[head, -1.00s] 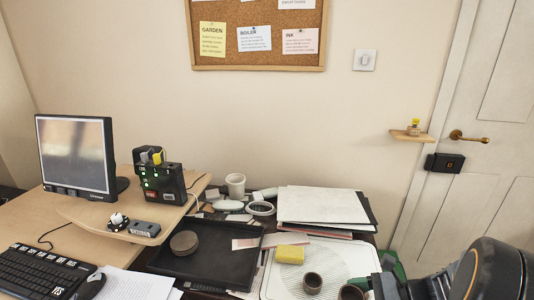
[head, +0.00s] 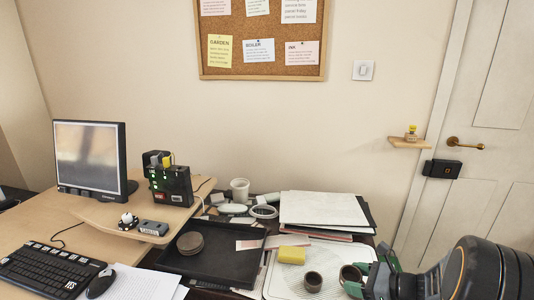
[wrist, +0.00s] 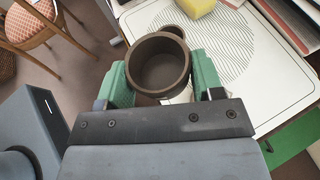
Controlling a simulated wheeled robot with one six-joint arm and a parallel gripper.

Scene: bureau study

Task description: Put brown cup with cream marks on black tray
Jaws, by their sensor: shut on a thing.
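My gripper (head: 362,280) is shut on a brown cup (wrist: 159,66), which sits between the green fingers in the wrist view. The held cup also shows at the lower right of the head view (head: 350,273), with its opening up. No cream marks can be made out on it. A second brown cup (head: 313,282) stands on the white patterned board to its left; part of it shows behind the held cup in the wrist view (wrist: 173,32). The black tray (head: 228,270) lies further left on the desk, with a stack of brown discs (head: 190,243) at its left side.
A yellow sponge (head: 292,255) lies on the white board (head: 277,284) between the cups and the tray. Stacked papers (head: 322,208), a white mug (head: 240,190) and small clutter lie behind. The right part of the tray is mostly bare. A chair (wrist: 35,30) shows in the wrist view.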

